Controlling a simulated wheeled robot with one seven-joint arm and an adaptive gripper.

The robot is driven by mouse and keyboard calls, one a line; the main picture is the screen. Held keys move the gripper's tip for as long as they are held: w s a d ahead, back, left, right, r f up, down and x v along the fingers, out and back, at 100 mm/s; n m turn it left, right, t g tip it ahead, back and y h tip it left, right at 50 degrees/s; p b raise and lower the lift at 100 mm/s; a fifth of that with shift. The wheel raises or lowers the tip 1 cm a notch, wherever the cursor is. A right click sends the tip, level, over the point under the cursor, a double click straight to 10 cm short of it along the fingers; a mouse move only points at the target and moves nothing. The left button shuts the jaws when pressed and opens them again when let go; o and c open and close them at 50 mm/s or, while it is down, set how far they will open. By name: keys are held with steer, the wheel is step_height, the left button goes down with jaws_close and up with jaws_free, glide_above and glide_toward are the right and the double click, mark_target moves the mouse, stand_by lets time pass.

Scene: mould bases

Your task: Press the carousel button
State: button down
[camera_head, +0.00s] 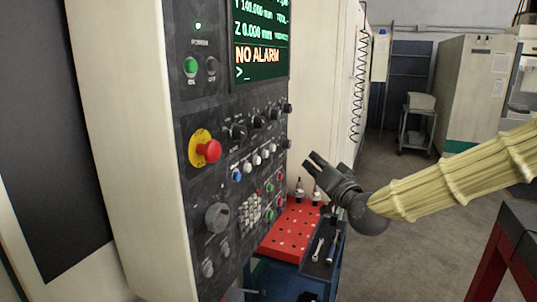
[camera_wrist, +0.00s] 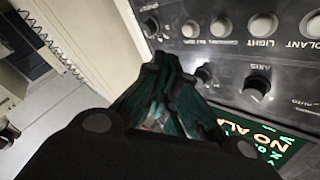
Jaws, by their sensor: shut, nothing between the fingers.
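The dark control panel (camera_head: 235,185) fills the left-centre of the head view. It carries a row of small round buttons (camera_head: 256,160), mostly white with a blue one at the left end. In the wrist view, several pale round buttons (camera_wrist: 222,27) line the top of the panel, one labelled LIGHT (camera_wrist: 263,25).
Black knobs (camera_head: 237,131) and a red emergency stop (camera_head: 209,151) stick out from the panel. Below my gripper stand a red perforated tray (camera_head: 290,228) and a dark tool tray (camera_head: 322,250) with wrenches. A red-legged table (camera_head: 500,245) is at right. Grey floor lies between.

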mark_target(266, 154)
steer(key=shift+r, duration=0.85)
steer(key=shift+w+a, duration=0.1)
steer(key=w+a, duration=0.2)
steer(key=a, duration=0.6)
steer(key=shift+w, duration=0.3)
steer(key=shift+a+f, duration=0.1)
steer(key=shift+a, duration=0.15)
stand_by(0.9)
steer(key=shift+w+a, duration=0.15)
steer(key=shift+a, duration=0.1)
